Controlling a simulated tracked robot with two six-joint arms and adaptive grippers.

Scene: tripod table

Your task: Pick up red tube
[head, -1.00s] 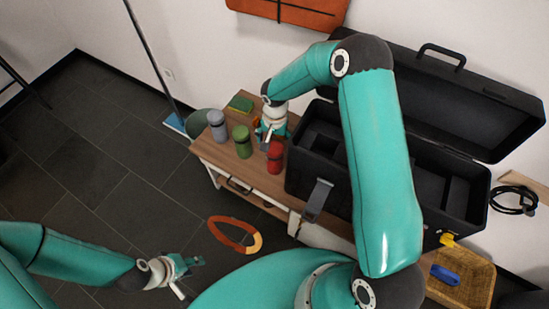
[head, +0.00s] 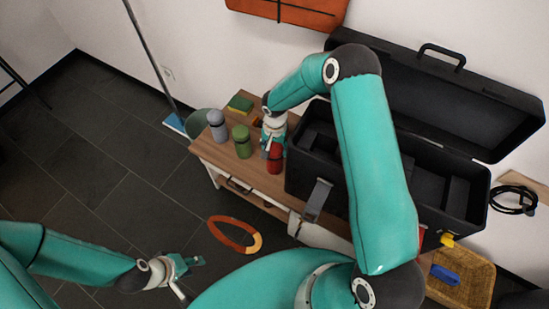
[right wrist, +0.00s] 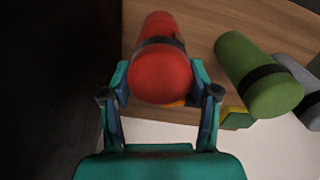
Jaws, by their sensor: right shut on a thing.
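The red tube (head: 275,160) stands upright on the wooden table (head: 229,163), just left of the black case. It has a dark band, seen in the right wrist view (right wrist: 160,70). My right gripper (head: 270,150) is at the tube from behind, its fingers on either side; in the right wrist view (right wrist: 160,88) they are shut on it. My left gripper (head: 188,263) hangs empty over the floor at the lower left, with its fingers apart.
A green tube (head: 241,141) and a grey tube (head: 217,126) stand left of the red tube. The open black case (head: 318,205) is close on its right. A green and yellow block (head: 240,103) lies behind. A wicker basket (head: 480,283) is at the right.

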